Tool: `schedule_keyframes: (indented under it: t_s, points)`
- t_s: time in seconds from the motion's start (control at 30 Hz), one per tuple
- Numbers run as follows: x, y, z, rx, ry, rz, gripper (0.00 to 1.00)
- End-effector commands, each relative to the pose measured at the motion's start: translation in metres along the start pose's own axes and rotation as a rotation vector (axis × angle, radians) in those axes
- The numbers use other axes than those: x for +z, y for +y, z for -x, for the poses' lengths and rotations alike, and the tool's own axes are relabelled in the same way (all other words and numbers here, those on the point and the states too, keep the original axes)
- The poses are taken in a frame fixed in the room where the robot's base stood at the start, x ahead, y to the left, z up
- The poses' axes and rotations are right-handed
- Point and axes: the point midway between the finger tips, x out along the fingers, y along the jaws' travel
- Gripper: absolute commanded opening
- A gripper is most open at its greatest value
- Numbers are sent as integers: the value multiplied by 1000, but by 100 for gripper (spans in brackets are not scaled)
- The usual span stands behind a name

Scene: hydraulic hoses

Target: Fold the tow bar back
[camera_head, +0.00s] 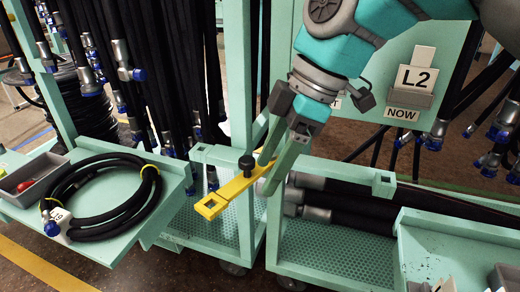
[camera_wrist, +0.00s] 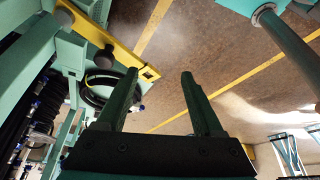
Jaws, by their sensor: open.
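The tow bar (camera_head: 228,194) is a flat yellow bar sticking out from the front of the green hose cart. Its free end, with a square hole, points down and to the left in the head view. A black knob (camera_head: 248,163) stands near its cart side. My gripper (camera_head: 266,178) is open and empty, its fingers over the bar's right part in the picture and hiding some of it. In the wrist view the bar (camera_wrist: 112,43) crosses the upper left, its free end just past the left fingertip of my gripper (camera_wrist: 159,73). I see no clear contact.
A green side shelf (camera_head: 110,245) at left holds a coiled black hose (camera_head: 100,228) and a grey bin (camera_head: 28,180). Hoses hang on racks behind. An L2 sign (camera_head: 416,78) is on a panel at right. A green tray (camera_head: 450,245) is at lower right.

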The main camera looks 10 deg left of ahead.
Motion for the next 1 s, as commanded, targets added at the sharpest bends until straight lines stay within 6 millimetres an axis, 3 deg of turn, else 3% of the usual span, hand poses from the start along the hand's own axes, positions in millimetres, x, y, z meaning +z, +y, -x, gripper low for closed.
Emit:
schedule_keyframes:
  t_s: [0.2,0.5,0.87,1.0]
  points:
    - [8,-35,7,1,1,2,69]
    - [14,-61,12,0,0,1,69]
    - [15,-64,12,-1,-1,0,68]
    - [13,-56,14,6,-4,-28,52]
